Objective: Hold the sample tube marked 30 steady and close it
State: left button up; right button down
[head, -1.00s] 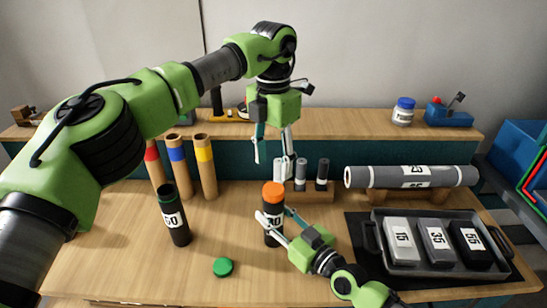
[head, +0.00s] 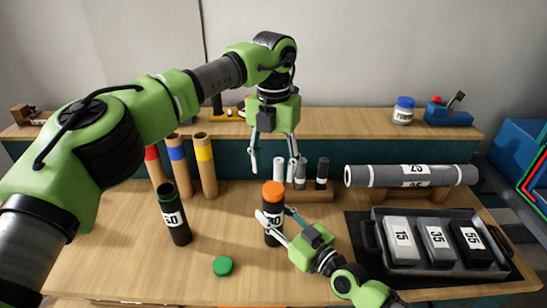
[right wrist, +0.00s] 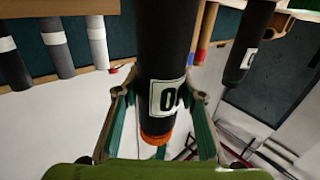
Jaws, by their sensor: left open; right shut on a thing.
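The black sample tube marked 30 (head: 272,236) stands upright on the table with an orange cap (head: 273,188) on its top. I cannot tell how tightly the cap sits. My right gripper (head: 275,219) is shut on the tube, its fingers on either side of the body. In the right wrist view the tube (right wrist: 166,45) runs between the fingers, with part of its label and some orange showing. My left gripper (head: 272,168) is open and empty, pointing down above the orange cap, clear of it.
Another dark tube (head: 178,235), open with a green rim, stands left; a green cap (head: 223,266) lies near the front. Cardboard tubes (head: 206,168) and a rack of small tubes (head: 305,193) stand behind. A tray of marked blocks (head: 405,269) and grey roll (head: 415,176) are right.

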aim_at(273, 188)
pick_arm(q)
notch_tip(273, 188, down, 6)
jog(key=shift+r, duration=0.15)
dwell(0.3)
jog(key=c, duration=1.2)
jog(key=shift+o, duration=0.2)
jog(key=shift+m, duration=0.8)
jog(key=o, duration=1.3)
